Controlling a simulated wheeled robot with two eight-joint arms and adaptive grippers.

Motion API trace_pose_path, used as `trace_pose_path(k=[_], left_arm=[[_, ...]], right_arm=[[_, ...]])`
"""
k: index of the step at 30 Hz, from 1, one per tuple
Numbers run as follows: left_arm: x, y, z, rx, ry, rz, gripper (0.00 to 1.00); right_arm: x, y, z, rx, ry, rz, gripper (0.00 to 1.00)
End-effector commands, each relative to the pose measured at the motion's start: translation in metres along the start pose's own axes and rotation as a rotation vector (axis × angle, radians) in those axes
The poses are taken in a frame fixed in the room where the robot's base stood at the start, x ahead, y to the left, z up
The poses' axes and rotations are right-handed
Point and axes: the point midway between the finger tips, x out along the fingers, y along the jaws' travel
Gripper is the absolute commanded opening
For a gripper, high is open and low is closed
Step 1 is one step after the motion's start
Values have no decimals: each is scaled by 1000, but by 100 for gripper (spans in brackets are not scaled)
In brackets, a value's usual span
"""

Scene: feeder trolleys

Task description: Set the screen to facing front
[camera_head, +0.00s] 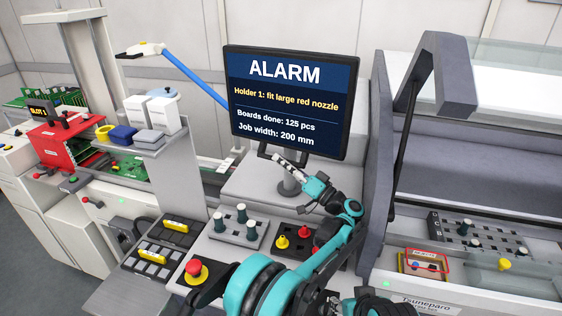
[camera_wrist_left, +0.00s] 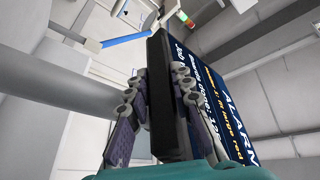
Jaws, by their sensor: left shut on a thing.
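The screen (camera_head: 290,95) has a black frame and a blue display headed ALARM, with a line about fitting a large red nozzle in holder 1. It stands on a grey post (camera_head: 289,187) and its display faces roughly toward my head camera. My left gripper (camera_head: 290,164) is at the screen's lower edge. In the left wrist view, the fingers (camera_wrist_left: 160,105) are shut on both sides of a black bar (camera_wrist_left: 165,85) of the screen's frame, with the display (camera_wrist_left: 235,100) beside it. The fingers partly hide the contact. My right gripper is not in view.
Below the screen are a grey nozzle block (camera_head: 236,228), a dark tray with red and yellow nozzles (camera_head: 293,238) and a red emergency button (camera_head: 194,269). A grey machine frame (camera_head: 376,150) stands close on the right. A shelf with boxes (camera_head: 150,140) is at left.

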Motion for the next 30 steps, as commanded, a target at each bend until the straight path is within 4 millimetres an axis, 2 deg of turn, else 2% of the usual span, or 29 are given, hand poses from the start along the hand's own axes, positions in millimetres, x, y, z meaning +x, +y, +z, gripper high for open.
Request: trace_pose_path(k=[11,12,14,15,25,30], left_arm=[[0,0,-2,2,0,-3,0],[0,0,-2,2,0,-3,24],[0,0,-2,2,0,-3,40],[0,0,-1,2,0,-3,43],[1,-2,-3,1,-1,-3,43],[8,-17,-21,1,-1,-3,43]], right_arm=[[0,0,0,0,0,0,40],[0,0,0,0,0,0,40],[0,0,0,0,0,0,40],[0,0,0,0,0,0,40],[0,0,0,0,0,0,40],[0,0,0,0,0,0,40]])
